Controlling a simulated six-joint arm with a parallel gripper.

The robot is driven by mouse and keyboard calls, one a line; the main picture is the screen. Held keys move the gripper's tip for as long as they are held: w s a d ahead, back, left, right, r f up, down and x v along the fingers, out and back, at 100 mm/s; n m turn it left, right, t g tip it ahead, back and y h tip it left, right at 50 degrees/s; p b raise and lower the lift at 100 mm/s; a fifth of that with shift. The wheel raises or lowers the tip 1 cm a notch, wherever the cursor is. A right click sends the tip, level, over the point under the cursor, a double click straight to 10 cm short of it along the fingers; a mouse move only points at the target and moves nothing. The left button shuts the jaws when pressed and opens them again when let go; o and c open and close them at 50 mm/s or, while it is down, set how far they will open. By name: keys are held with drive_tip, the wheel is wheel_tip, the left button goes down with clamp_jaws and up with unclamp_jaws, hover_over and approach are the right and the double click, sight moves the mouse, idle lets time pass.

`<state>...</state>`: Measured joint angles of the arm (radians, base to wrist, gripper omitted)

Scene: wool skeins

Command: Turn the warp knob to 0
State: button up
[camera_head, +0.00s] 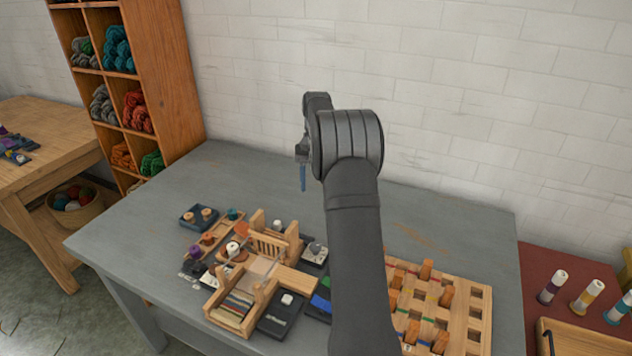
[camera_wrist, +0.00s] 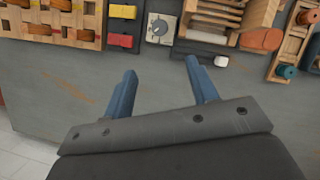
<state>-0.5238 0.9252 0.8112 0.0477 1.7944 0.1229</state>
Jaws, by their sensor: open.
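A grey round dial with a pale knob (camera_wrist: 158,28), which I take to be the warp knob, sits on a light plate beside the loom in the wrist view. Its marks are too small to read. It also shows in the head view as a small grey knob (camera_head: 316,249) left of my arm. My gripper (camera_wrist: 160,68) is open and empty, its two blue fingers apart. The dial lies beyond the fingertips, which do not touch it. In the head view my gripper (camera_head: 303,178) hangs well above the table, seen side-on.
The wooden loom (camera_head: 240,285) stands left of my arm. A peg board (camera_head: 465,320) stands to the right. The back of the grey table (camera_head: 190,175) is clear.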

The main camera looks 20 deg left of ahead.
drive_tip(key=shift+d, duration=0.1)
drive_tip(key=m+y, duration=0.2)
drive_tip(key=m, duration=0.2)
approach(316, 245)
drive_tip(key=x, duration=0.8)
drive_tip(key=shift+f, duration=0.2)
drive_tip(key=c, duration=0.9)
drive_tip(key=shift+c, duration=0.3)
